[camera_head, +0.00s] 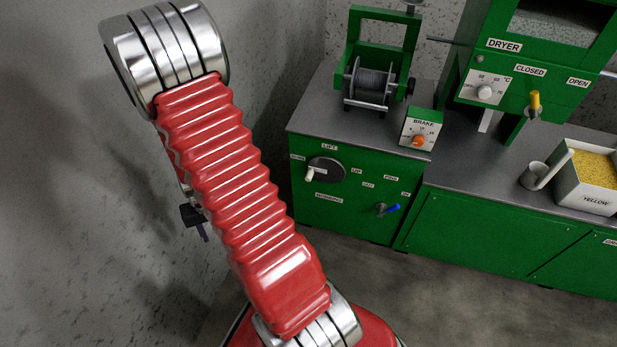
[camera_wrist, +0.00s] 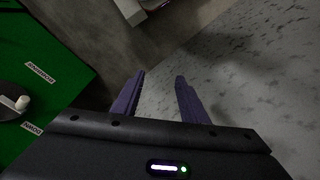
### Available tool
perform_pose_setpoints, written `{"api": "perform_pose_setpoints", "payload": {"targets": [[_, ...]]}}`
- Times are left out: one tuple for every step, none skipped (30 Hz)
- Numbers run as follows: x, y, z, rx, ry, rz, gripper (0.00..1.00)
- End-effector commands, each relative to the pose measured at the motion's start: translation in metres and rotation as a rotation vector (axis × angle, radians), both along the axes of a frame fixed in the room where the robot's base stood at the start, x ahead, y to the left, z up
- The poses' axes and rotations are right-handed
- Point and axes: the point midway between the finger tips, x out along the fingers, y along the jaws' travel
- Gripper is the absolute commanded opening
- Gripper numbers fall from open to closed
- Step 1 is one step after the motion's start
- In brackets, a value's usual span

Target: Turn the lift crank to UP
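The lift crank is a dark disc (camera_head: 328,168) with a white handle (camera_head: 310,174) on the green cabinet front. The handle sits at the disc's lower left, between the DOWN label (camera_head: 297,157) and another label below. The UP label (camera_head: 357,171) is right of the disc. In the wrist view the disc (camera_wrist: 8,102) is cut by the left edge, with the handle (camera_wrist: 22,102) visible. My gripper (camera_wrist: 160,78) has two purple fingers apart, with nothing between them. It points past the cabinet, away from the crank. In the head view my arm mostly hides it.
A blue lever (camera_head: 390,209) is on the cabinet right of the crank. A winch drum (camera_head: 369,83) and brake box (camera_head: 419,128) stand on top. A dryer (camera_head: 540,60) and yellow-filled bin (camera_head: 588,178) are at right. A grey wall is at left. Floor before the cabinet is clear.

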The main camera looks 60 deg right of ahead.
Motion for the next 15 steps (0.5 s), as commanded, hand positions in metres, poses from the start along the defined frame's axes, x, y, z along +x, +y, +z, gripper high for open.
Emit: {"api": "perform_pose_setpoints", "payload": {"targets": [[-0.001,-0.007,-0.015,-0.004,0.001,-0.023,0.4],[-0.001,-0.011,-0.023,-0.009,-0.002,-0.037,0.4],[-0.001,-0.016,-0.033,-0.015,-0.006,-0.055,0.4],[-0.001,-0.02,-0.041,-0.021,-0.009,-0.069,0.4],[-0.001,-0.024,-0.049,-0.027,-0.013,-0.083,0.4],[-0.002,-0.03,-0.059,-0.035,-0.017,-0.1,0.4],[-0.002,-0.034,-0.066,-0.042,-0.022,-0.114,0.4],[-0.004,-0.038,-0.075,-0.05,-0.025,-0.128,0.4],[-0.005,-0.044,-0.085,-0.059,-0.03,-0.147,0.4],[-0.006,-0.048,-0.092,-0.067,-0.034,-0.159,0.4],[-0.007,-0.052,-0.1,-0.076,-0.038,-0.173,0.4],[-0.009,-0.058,-0.111,-0.088,-0.043,-0.192,0.4],[-0.01,-0.062,-0.118,-0.098,-0.047,-0.206,0.4],[-0.012,-0.067,-0.126,-0.108,-0.052,-0.219,0.4],[-0.015,-0.073,-0.136,-0.123,-0.058,-0.237,0.4]]}}
